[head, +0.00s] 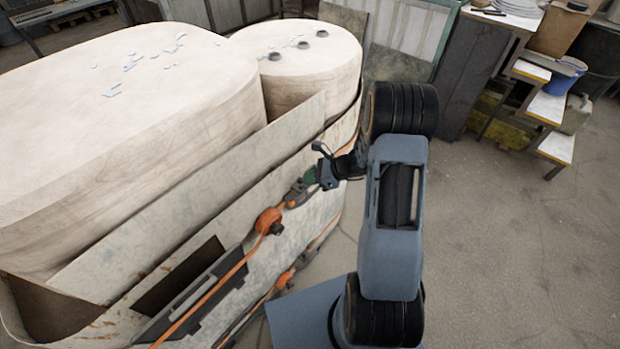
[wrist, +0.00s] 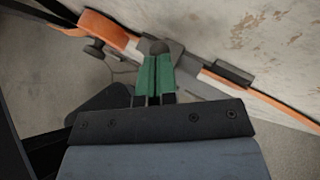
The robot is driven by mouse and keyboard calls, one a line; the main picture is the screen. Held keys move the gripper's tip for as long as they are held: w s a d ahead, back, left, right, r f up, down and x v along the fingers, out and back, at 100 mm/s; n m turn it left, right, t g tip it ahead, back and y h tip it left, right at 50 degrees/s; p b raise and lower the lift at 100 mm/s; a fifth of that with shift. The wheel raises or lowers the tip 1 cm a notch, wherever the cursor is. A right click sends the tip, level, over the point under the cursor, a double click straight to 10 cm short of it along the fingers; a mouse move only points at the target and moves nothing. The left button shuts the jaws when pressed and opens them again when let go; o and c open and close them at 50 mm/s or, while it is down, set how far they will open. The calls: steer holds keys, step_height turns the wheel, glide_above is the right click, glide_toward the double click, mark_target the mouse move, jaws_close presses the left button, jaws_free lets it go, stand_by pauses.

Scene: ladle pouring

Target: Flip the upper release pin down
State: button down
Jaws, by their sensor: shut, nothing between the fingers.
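My gripper (head: 309,178) has green fingers and is at the upper orange-and-grey fitting line on the side of the large pale mould. In the wrist view my gripper (wrist: 156,60) is shut with its two green fingers side by side. Their tips meet or overlap a dark grey rounded piece (wrist: 160,46) on that line; I cannot tell whether they touch it. This may be the upper release pin, but its position is not clear. An orange fitting (head: 268,221) with a dark knob lies lower left along the line; an orange part (wrist: 104,28) with a dark knob shows left in the wrist view.
The mould (head: 120,110) fills the left side. A second orange-and-grey line (head: 285,279) runs below the upper one. Steps with white treads (head: 546,107) and a blue bucket (head: 560,78) stand at the back right. The concrete floor at right is clear.

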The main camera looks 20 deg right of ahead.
steer(key=v, duration=1.4)
steer(key=shift+p, duration=0.3)
